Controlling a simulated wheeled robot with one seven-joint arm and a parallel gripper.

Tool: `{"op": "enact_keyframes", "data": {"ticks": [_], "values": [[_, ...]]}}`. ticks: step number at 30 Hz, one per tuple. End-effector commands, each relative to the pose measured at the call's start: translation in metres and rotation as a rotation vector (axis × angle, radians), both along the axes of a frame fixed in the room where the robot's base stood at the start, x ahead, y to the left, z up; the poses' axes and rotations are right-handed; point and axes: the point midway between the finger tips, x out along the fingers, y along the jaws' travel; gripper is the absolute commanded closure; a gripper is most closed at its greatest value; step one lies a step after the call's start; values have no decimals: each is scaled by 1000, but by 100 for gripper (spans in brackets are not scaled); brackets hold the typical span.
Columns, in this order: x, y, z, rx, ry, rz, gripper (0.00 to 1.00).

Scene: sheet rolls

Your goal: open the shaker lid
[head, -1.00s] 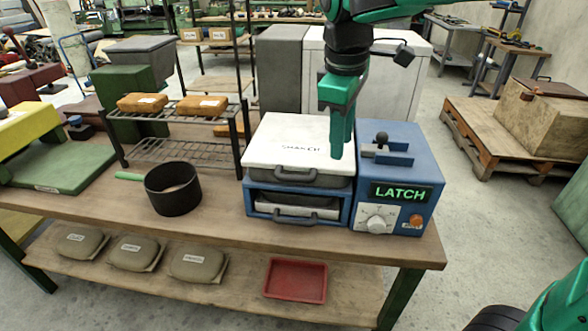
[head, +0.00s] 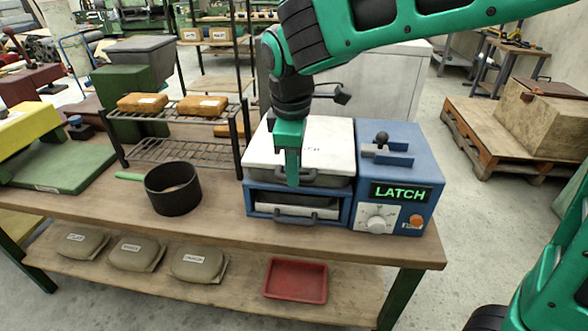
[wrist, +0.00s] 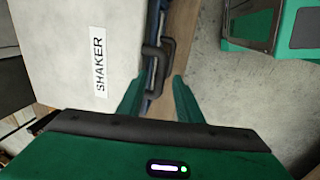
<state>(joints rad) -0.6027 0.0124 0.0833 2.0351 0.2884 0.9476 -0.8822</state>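The shaker's white lid (head: 330,140) lies flat and closed on its blue housing (head: 347,205). Its label reads SHAKER in the wrist view, where the lid (wrist: 70,40) fills the left side. A dark lid handle (wrist: 158,58) juts from the lid's front edge. My gripper (head: 292,183) points down at the front edge of the lid, by the handle, and hides part of it.
A blue control box (head: 400,160) with a lit LATCH sign (head: 401,193), a knob and a lever stands right of the shaker. A second handle (head: 296,216) is on a lower drawer-like part. A black pot (head: 173,190) and a wire rack (head: 170,150) stand to the left.

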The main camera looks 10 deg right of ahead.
Motion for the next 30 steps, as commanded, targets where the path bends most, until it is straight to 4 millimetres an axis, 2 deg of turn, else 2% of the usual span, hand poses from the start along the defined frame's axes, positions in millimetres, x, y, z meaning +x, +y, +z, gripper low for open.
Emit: {"op": "enact_keyframes", "data": {"ticks": [6,14,18,26,30], "values": [[3,-1,-13,0,0,-1,68],[3,-1,-14,1,-1,-1,68],[3,-1,-14,1,-1,-1,99],[4,-1,-12,2,2,-3,100],[5,-1,-4,10,23,-2,100]]}}
